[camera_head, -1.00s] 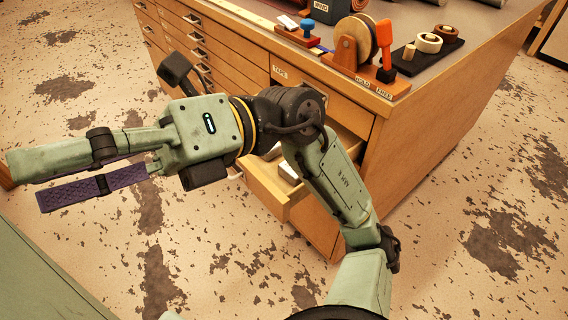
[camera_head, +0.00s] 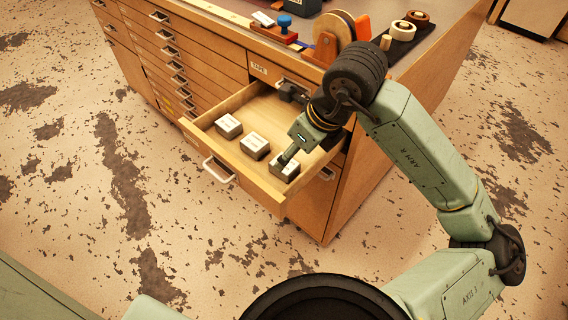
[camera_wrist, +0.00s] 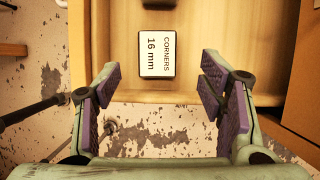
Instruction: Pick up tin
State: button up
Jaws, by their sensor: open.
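The open drawer (camera_head: 258,195) holds three small grey metal tins with white labels: a left tin (camera_head: 228,126), a middle tin (camera_head: 254,146) and a right tin (camera_head: 284,168). My gripper (camera_head: 287,157) is over the right tin, which it partly hides. In the wrist view, my gripper (camera_wrist: 161,80) is open and empty, with purple-padded fingers spread wide. A tin (camera_wrist: 156,54) labelled "CORNERS 16 mm" lies just beyond the fingertips, roughly centred between them. The dark edge of another tin (camera_wrist: 158,3) shows at the top.
The drawer's wooden walls surround the tins. The wooden cabinet (camera_head: 205,75) has more closed drawers. On its top stand a tape roll on a holder (camera_head: 335,35), a blue-knobbed stamp (camera_head: 285,22) and smaller rolls (camera_head: 410,25). The speckled floor at left is clear.

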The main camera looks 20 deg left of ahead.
jog(key=p+x, duration=0.1)
jog(key=x, duration=0.3)
jog(key=shift+s+a+f+p, duration=0.1)
jog(key=shift+a+f+p, duration=0.1)
jog(key=shift+a+p, duration=0.2)
jog(key=shift+a+f, duration=0.15)
jog(key=shift+f, duration=0.35)
jog(key=shift+c, duration=0.5)
jog(key=c, duration=1.2)
